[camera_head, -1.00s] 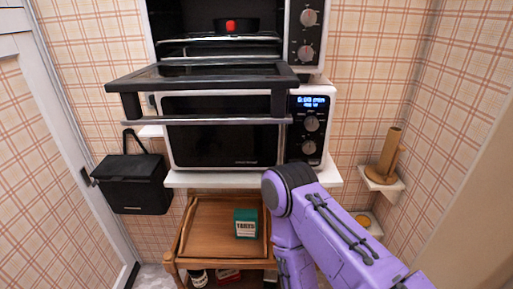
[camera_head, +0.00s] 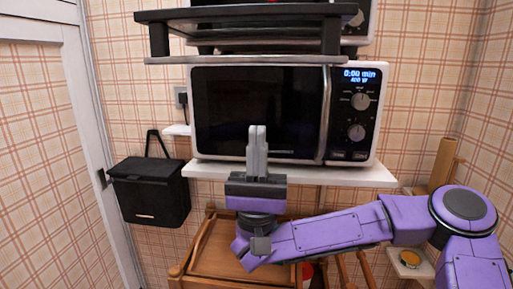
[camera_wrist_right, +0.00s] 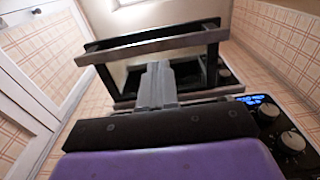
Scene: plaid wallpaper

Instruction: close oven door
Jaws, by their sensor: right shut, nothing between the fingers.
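The oven is the upper appliance, cut off by the top edge of the head view. Its dark door (camera_head: 250,14) is open and sticks out toward me about level, with a metal handle bar (camera_head: 250,59) along its front. The door's handle bar also shows in the right wrist view (camera_wrist_right: 155,42). My right gripper (camera_head: 257,130) is shut and empty, fingers pointing up. In the head view it appears below the door, in front of the microwave. In the right wrist view its fingertips (camera_wrist_right: 157,68) overlap the door area; I cannot tell any contact. My left gripper is out of view.
A closed white microwave (camera_head: 175,106) stands on a white shelf (camera_head: 350,174) under the oven. A wooden cart (camera_head: 220,255) is below. A black bag-like box (camera_head: 150,190) hangs at left beside a white door (camera_head: 25,100). A wooden holder (camera_head: 443,163) stands at right.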

